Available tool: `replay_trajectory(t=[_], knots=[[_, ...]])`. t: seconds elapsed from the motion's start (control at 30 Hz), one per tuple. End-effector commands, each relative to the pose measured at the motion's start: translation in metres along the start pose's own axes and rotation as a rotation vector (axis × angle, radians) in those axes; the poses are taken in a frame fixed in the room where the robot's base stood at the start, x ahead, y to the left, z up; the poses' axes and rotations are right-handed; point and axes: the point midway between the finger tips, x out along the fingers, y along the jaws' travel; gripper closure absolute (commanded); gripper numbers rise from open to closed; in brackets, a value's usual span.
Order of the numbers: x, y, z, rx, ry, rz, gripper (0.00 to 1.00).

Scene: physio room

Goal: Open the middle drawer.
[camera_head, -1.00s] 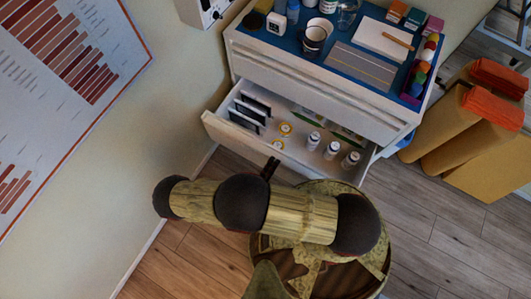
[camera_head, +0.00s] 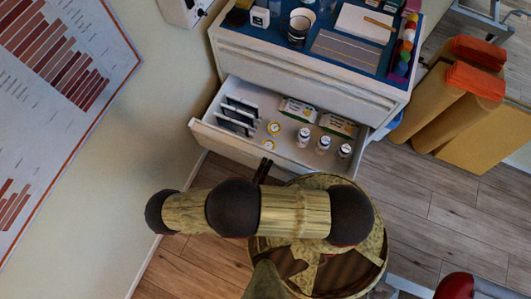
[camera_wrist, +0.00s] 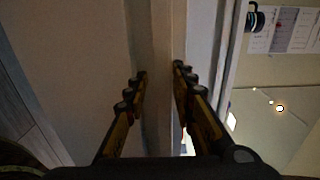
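The white cabinet (camera_head: 290,75) has a drawer pulled out below a closed upper front; I take it as the middle drawer (camera_head: 205,132). Inside it are dark-framed cards, round yellow-and-white items, small white bottles and boxes. My gripper (camera_head: 264,171) is at the drawer's front edge, partly hidden by my arm. In the wrist view, the two fingers of my gripper (camera_wrist: 161,72) stand apart, one on each side of a pale upright edge that looks like the drawer front (camera_wrist: 155,40). Whether they touch it is unclear.
The blue cabinet top (camera_head: 270,45) carries a mug, a tray and several small items. A wall (camera_head: 160,100) is close on the left. Yellow and orange cushions (camera_head: 465,95) stand at the right. Wooden floor (camera_head: 430,210) is clear between them and the cabinet.

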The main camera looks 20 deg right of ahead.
Motion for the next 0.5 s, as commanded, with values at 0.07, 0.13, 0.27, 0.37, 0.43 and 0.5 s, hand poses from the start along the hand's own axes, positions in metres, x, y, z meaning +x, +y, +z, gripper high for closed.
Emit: replay_trajectory(t=[0.07,0.13,0.27,0.37,0.43,0.5], knots=[[0.0002,0.0004,-0.0005,-0.001,0.001,0.001,0.73],[0.0001,-0.0002,-0.0004,0.000,0.001,-0.001,0.69],[0.0000,-0.0010,-0.0001,0.000,0.001,-0.002,0.67],[0.0000,-0.0014,0.0000,0.000,0.000,-0.003,0.67],[0.0000,-0.0017,0.0001,0.000,0.000,-0.003,0.67],[-0.0001,-0.0030,0.0003,0.001,0.000,-0.003,0.67]])
